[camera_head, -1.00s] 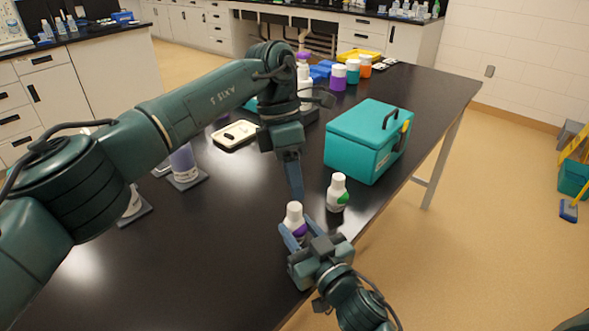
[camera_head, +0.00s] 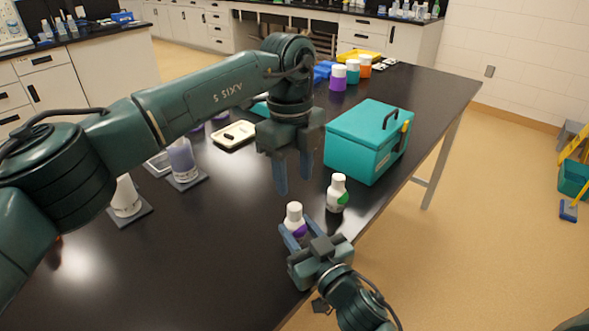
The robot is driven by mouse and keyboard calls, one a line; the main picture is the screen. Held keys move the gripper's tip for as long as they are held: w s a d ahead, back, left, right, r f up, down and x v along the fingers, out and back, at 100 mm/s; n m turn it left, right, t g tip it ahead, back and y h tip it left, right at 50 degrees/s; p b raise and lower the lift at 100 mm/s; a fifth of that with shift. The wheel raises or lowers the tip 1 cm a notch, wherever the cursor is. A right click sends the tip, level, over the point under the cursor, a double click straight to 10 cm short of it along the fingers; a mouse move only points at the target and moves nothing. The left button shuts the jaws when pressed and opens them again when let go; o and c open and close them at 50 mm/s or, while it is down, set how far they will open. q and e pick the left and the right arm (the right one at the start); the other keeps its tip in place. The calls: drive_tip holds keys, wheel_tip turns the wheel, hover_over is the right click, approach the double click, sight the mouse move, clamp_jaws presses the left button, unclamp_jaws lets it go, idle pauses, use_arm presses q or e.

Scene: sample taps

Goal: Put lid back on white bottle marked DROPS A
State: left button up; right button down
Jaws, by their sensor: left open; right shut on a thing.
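A small white bottle with a purple label (camera_head: 295,220) stands on the black table near its front edge. Its white top faces up; I cannot tell a separate lid from it, and the lettering is too small to read. My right gripper (camera_head: 298,232) is shut on this bottle, low on its body, coming from the front. My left gripper (camera_head: 293,185) hangs above and behind the bottle, pointing down, open, with nothing visible between its fingers. No loose lid is clearly visible.
A teal case (camera_head: 362,145) stands behind the bottles on the right. A cream tray (camera_head: 245,140) with a small dark item lies behind my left gripper. Larger bottles on dark pads (camera_head: 187,184) stand left. Coloured jars (camera_head: 338,80) stand farther back. The table (camera_head: 220,250) is clear front left.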

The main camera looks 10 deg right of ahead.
sight(295, 207)
use_arm(q)
drive_tip(key=n, duration=0.4)
drive_tip(key=shift+r, duration=0.15)
drive_tip(key=n, duration=0.5)
drive_tip(key=shift+s+r+n+t, duration=0.1)
drive_tip(key=shift+n+t, duration=0.3)
drive_tip(key=shift+f, duration=4.05)
drive_tip(key=shift+c, duration=0.3)
